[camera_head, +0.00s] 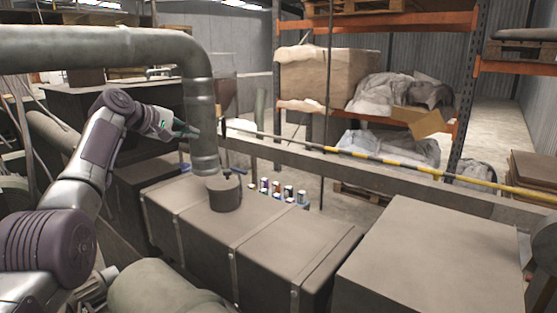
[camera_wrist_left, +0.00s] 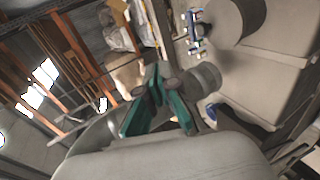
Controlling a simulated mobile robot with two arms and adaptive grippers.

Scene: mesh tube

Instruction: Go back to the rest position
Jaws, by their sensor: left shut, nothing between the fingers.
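My left arm comes in from the left in the head view, bent up and then reaching forward. My left gripper (camera_head: 188,131), with green fingers, is beside the vertical part of a thick grey pipe (camera_head: 201,110). The gripper also shows in the left wrist view (camera_wrist_left: 157,90), where its green fingers are shut with nothing between them. My right gripper is in neither view.
Orange shelving (camera_head: 470,100) stands further back.

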